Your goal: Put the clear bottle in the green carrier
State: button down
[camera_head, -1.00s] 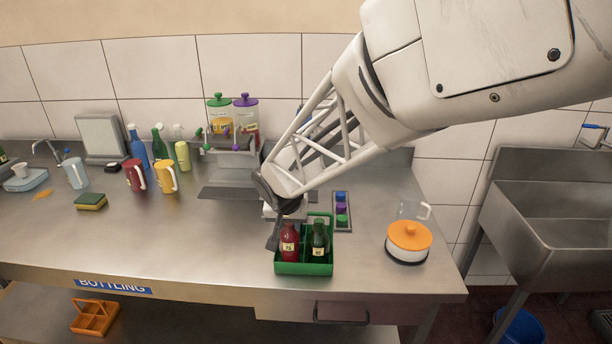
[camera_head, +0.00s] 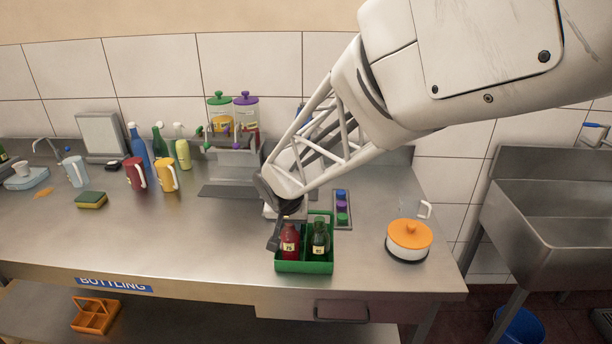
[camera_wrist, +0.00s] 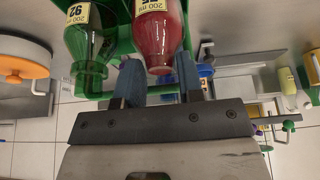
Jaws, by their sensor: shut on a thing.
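The green carrier (camera_head: 304,267) stands near the front edge of the steel table. A bottle with red contents (camera_head: 289,243) and a pale label is in its left compartment. A green bottle (camera_head: 320,240) is in its right compartment. In the wrist view, my gripper (camera_wrist: 158,72) has one finger on each side of the narrow end of the red bottle (camera_wrist: 157,30) and is shut on it. The green bottle (camera_wrist: 90,42) shows beside it. My gripper (camera_head: 274,238) is partly hidden by my arm in the head view. I cannot tell whether the red bottle's glass is clear.
A strip of coloured buttons (camera_head: 342,207) is behind the carrier. Mugs, spray bottles and a sponge (camera_head: 91,200) are at left. The table's front left is clear.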

jog(key=shift+f, duration=0.25)
jog(key=c, duration=0.7)
grip_release()
jog(key=shift+o, duration=0.2)
notch_tip(320, 180, up, 9)
dwell(0.5)
jog(key=s+d+r, duration=0.2)
jog(key=s+d, duration=0.4)
jog(key=d, duration=0.2)
jog(key=s+d+r, duration=0.2)
jog(key=s+d, duration=0.4)
jog(key=d, duration=0.3)
jog(key=s+d+g, duration=0.1)
jog(key=s+d, duration=0.4)
jog(key=s, duration=0.3)
jog(key=s+d+f+g, duration=0.1)
jog(key=s+d, duration=0.3)
jog(key=s, duration=0.5)
jog(key=shift+d+f, duration=0.25)
jog(key=shift+d, duration=0.1)
